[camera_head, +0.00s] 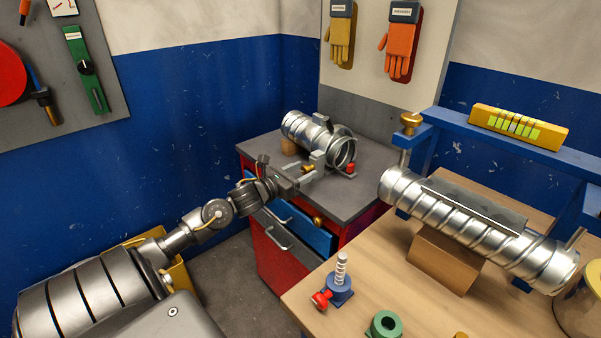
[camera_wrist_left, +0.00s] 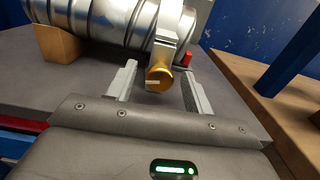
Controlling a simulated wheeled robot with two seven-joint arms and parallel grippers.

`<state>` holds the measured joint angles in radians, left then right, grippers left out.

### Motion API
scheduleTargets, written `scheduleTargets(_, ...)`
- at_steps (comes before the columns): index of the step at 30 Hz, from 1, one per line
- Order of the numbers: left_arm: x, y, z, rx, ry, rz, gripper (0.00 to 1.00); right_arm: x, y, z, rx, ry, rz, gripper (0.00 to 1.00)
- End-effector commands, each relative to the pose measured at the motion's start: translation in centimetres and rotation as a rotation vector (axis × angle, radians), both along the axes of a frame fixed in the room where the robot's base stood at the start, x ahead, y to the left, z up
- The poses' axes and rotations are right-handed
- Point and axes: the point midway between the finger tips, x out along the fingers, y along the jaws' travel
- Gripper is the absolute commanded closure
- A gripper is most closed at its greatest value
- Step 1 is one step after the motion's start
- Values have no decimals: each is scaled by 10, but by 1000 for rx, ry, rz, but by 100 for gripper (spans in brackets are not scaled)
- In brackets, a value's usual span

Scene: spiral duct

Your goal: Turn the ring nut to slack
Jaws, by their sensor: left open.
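A brass ring nut (camera_wrist_left: 159,76) with a pale mark on its face sits on a grey clamp fitting at the short spiral duct. It also shows small in the head view (camera_head: 308,168). The short silver duct (camera_head: 303,130) lies on the grey cabinet top, with a collar at its right end. My left gripper (camera_head: 299,177) is open in front of the nut. In the left wrist view its two fingers stand on either side of the nut, with visible gaps. I cannot tell how far the fingertips reach along it. My right gripper is not in view.
A red piece (camera_wrist_left: 188,57) sits just right of the nut. A wooden block (camera_wrist_left: 58,43) supports the duct. The wooden bench (camera_head: 395,280) at right carries a long spiral duct (camera_head: 470,225), a blue stand (camera_head: 339,290) and a green ring (camera_head: 384,324). A blue drawer (camera_head: 300,230) protrudes below.

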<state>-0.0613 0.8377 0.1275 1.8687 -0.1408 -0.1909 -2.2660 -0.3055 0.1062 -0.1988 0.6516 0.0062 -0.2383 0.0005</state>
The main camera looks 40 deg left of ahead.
Motion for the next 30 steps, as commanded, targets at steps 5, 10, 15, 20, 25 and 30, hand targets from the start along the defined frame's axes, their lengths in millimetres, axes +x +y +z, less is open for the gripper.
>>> scheduleTargets(5, 0, 0, 0, 0, 0, 0, 58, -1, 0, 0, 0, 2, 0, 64)
scheduleTargets(10, 0, 0, 0, 0, 0, 0, 80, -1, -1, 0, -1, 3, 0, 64)
scheduleTargets(15, 0, 2, 0, -1, 0, 0, 93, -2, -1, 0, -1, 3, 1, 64)
scheduleTargets(20, -1, 1, 0, -19, 2, 2, 93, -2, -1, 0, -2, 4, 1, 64)
scheduleTargets(25, -1, 1, 1, -84, 6, 2, 93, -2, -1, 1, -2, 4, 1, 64)
scheduleTargets(30, 0, 1, 1, -201, 17, 1, 93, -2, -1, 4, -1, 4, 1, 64)
